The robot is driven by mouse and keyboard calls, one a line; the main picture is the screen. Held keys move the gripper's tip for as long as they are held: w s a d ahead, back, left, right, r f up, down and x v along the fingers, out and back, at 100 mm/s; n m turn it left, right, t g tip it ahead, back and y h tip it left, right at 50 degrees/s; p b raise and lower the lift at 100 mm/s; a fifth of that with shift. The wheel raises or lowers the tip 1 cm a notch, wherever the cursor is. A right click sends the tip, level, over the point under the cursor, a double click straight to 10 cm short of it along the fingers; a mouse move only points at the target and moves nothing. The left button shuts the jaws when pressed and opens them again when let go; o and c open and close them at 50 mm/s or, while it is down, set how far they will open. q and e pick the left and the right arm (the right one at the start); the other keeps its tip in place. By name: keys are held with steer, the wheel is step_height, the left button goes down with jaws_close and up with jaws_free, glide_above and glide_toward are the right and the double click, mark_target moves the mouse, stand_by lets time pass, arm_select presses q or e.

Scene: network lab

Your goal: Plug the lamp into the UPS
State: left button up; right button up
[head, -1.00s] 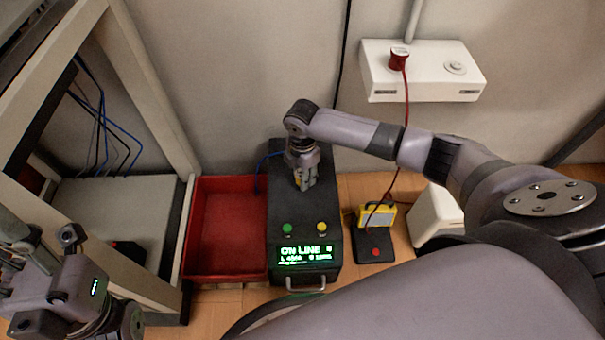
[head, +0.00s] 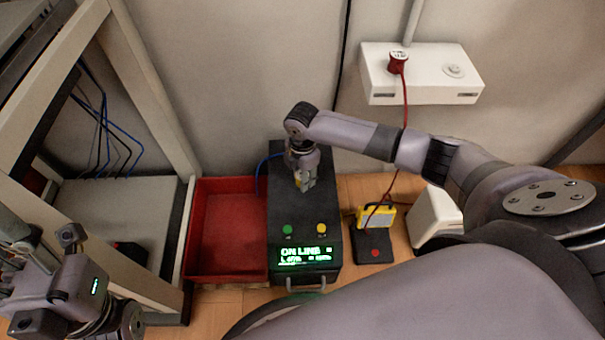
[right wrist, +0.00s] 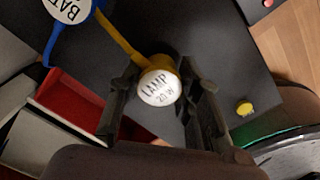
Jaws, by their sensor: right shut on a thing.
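The black UPS (head: 306,230) stands on the floor with a lit green "ON LINE" display (head: 306,255), a green button and a yellow button. My right gripper (head: 304,184) is over its top, pointing down. In the right wrist view its fingers (right wrist: 160,75) are shut on a yellow plug with a round white top reading "LAMP 20W" (right wrist: 159,88). A yellow cord runs from the plug to the upper left. The plug's underside is hidden, so I cannot tell whether it sits in a socket. My left gripper (head: 70,236) is at the left edge, its fingers unclear.
A blue plug marked "BAT" (right wrist: 68,8) is near the lamp plug. A red tray (head: 228,230) is left of the UPS, beside a rack frame (head: 150,90). A yellow lamp-like unit (head: 375,216) is to the right. A red plug (head: 397,62) is in the wall box (head: 430,85).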

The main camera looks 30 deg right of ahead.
stand_by(0.8)
steer(key=shift+p, duration=0.45)
stand_by(0.5)
steer(key=shift+p, duration=0.4)
steer(key=shift+f, duration=0.6)
stand_by(0.3)
steer(key=o, duration=1.2)
steer(key=shift+c, duration=0.2)
step_height(320, 180, up, 12)
